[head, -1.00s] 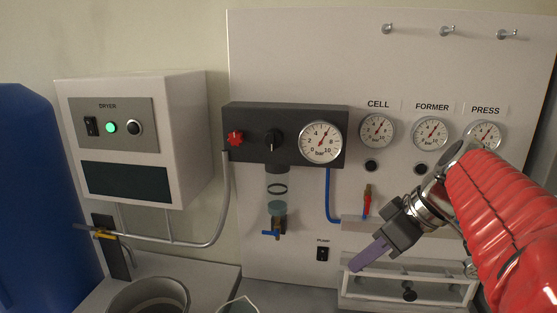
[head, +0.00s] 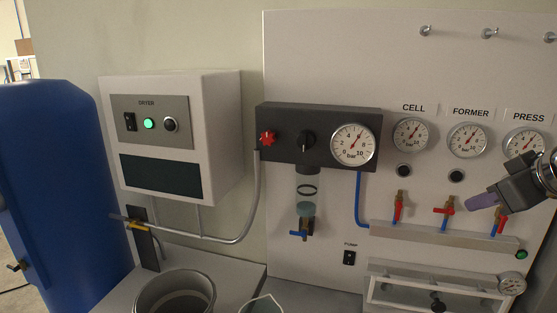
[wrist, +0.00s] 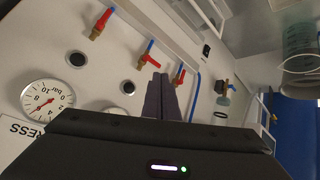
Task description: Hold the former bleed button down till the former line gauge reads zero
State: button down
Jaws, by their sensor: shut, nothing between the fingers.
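The former line gauge (head: 467,140) sits under the FORMER label, its needle well above zero, at roughly 6 bar. The former bleed button (head: 456,176) is a round black button just below it. The button also shows in the wrist view (wrist: 127,87), left of the fingertips. My gripper (head: 470,203) is right of and below the button in the head view, its purple fingers shut and empty, pointing left. The fingers also show in the wrist view (wrist: 157,82). They appear apart from the button. The gripper body partly hides the former gauge in the wrist view.
The CELL gauge (head: 411,134) and its button (head: 404,171) are to the left; the PRESS gauge (head: 524,143) is to the right. The former valve (head: 445,207) has a crosswise red handle, close to my fingers. A rail (head: 428,237) and a framed box (head: 436,275) lie below.

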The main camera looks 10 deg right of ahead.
aim_at(457, 177)
jog(key=shift+w, duration=0.1)
jog(key=w+d, duration=0.4)
jog(key=w, duration=0.3)
jog(key=shift+w, duration=0.25)
jog(key=shift+d, duration=0.15)
dwell(2.0)
jog(key=shift+w+d, duration=0.15)
jog(key=shift+w, duration=0.1)
jog(key=shift+w+d, duration=0.2)
jog(key=shift+w, duration=0.2)
dwell(4.1)
